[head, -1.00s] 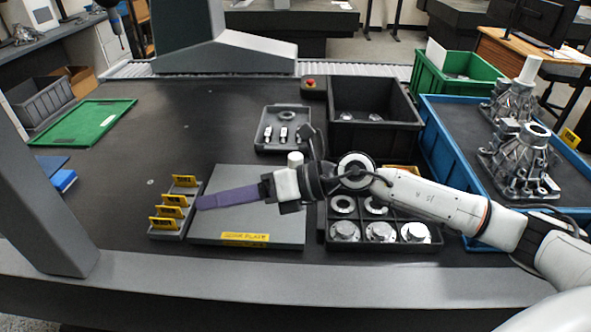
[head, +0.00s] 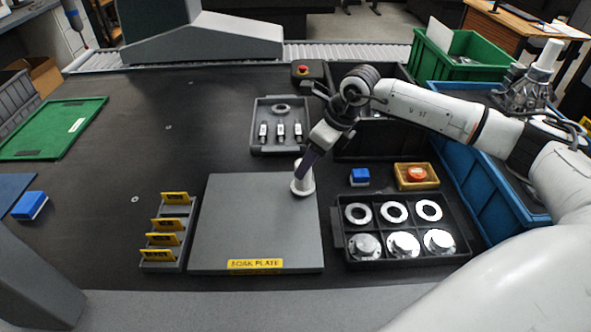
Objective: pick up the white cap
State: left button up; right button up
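A white flanged cylinder (head: 305,183), which looks like the white cap, stands upright at the far right corner of the grey soak plate (head: 255,225). Another white cylinder (head: 547,55) stands on a metal casting at the right. My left gripper is not in view.
A tray of rings and flanged parts (head: 342,232) lies right of the plate. A blue block (head: 359,176) and a yellow box with a red button (head: 416,177) sit behind it. A rack with yellow tags (head: 172,230) stands left.

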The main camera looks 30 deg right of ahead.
jog(key=shift+a+f, duration=0.2)
jog(key=shift+f, duration=0.7)
jog(key=shift+w+f, duration=0.15)
jog(key=shift+f, duration=0.2)
jog(key=x, duration=0.4)
jog(key=shift+w+d+f+p, duration=0.1)
jog(key=shift+d+f+p, duration=0.1)
jog(key=shift+d+p, duration=0.15)
jog(key=shift+w+f, duration=0.15)
jog(key=shift+f, duration=0.15)
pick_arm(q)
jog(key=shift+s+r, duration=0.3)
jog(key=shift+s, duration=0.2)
pick_arm(e)
jog(key=shift+a+f, duration=0.1)
jog(key=c, duration=0.6)
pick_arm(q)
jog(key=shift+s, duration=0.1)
pick_arm(e)
jog(key=shift+c, duration=0.3)
